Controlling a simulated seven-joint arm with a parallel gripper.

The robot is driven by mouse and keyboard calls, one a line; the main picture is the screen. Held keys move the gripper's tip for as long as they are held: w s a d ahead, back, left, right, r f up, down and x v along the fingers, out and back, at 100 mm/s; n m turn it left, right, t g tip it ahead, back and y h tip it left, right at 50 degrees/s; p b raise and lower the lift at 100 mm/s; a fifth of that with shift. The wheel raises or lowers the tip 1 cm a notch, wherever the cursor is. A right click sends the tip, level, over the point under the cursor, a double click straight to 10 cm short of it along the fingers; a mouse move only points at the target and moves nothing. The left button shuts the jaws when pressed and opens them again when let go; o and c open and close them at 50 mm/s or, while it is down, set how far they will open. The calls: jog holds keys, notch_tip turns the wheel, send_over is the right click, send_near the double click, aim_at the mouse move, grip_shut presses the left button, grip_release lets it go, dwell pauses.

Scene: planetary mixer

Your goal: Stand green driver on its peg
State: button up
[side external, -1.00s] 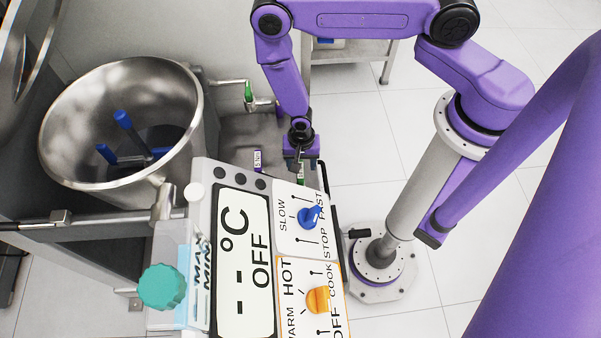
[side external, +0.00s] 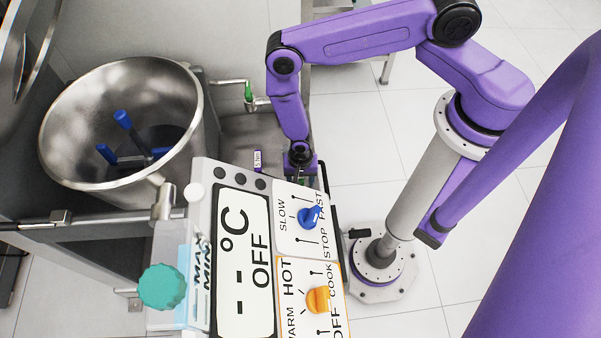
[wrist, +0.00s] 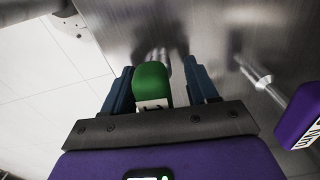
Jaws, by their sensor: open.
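The green driver (wrist: 152,84) shows in the wrist view, its rounded handle between the two blue fingers of my gripper (wrist: 161,88). A pale label with dark print is on its near end. My gripper is open, with a finger on each side of the handle; I cannot tell whether either touches it. In the side external view my gripper (side external: 301,172) is low behind the control panel, and its fingertips and the green driver are hidden there. The driver's lower end and its peg cannot be made out.
A purple driver (wrist: 303,117) with a white label is right of my gripper; it also shows in the side external view (side external: 258,160). The control panel (side external: 243,265) with blue and orange knobs is in front. The steel bowl (side external: 75,105) is at left.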

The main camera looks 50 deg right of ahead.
grip_shut()
jog(key=shift+r, duration=0.1)
